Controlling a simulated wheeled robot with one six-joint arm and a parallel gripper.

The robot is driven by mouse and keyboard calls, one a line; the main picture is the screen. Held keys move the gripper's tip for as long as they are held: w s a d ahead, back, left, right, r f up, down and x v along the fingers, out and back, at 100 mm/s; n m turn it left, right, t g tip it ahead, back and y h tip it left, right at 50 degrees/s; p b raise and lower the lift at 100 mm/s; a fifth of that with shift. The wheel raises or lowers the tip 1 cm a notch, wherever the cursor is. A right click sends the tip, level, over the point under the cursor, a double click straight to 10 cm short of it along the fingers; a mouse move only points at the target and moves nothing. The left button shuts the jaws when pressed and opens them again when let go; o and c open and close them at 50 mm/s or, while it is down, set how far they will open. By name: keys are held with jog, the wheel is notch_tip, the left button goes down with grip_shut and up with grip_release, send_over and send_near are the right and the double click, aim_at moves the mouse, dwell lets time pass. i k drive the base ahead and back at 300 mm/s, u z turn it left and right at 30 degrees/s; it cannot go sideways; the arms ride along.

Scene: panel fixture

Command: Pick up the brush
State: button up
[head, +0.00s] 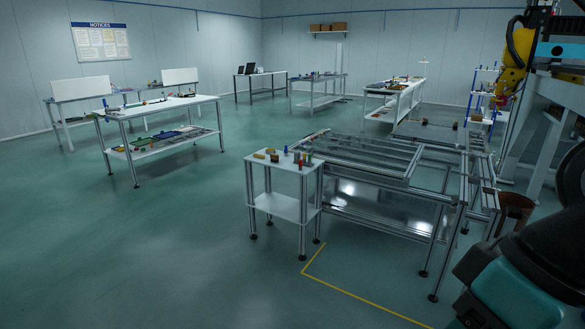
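A small white side table (282,167) stands near the middle of the head view, with several small items on top. They include a tan-yellow item (259,156), a blue upright item (286,150), and red and green pieces close together at the right. All are too small to tell which, if any, is the brush. My arm shows as dark and teal links at the lower right. My gripper is not in view.
A metal frame fixture (352,157) stands right beside the side table. Yellow tape (355,295) marks the floor in front. A long white workbench (157,106) with items stands at the left. More benches line the back. The green floor at left and front is clear.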

aim_at(273, 157)
jog(key=u, duration=0.35)
jog(key=i, duration=2.6)
jog(key=u, duration=0.4)
jog(key=i, duration=1.7)
jog(key=u, duration=0.05)
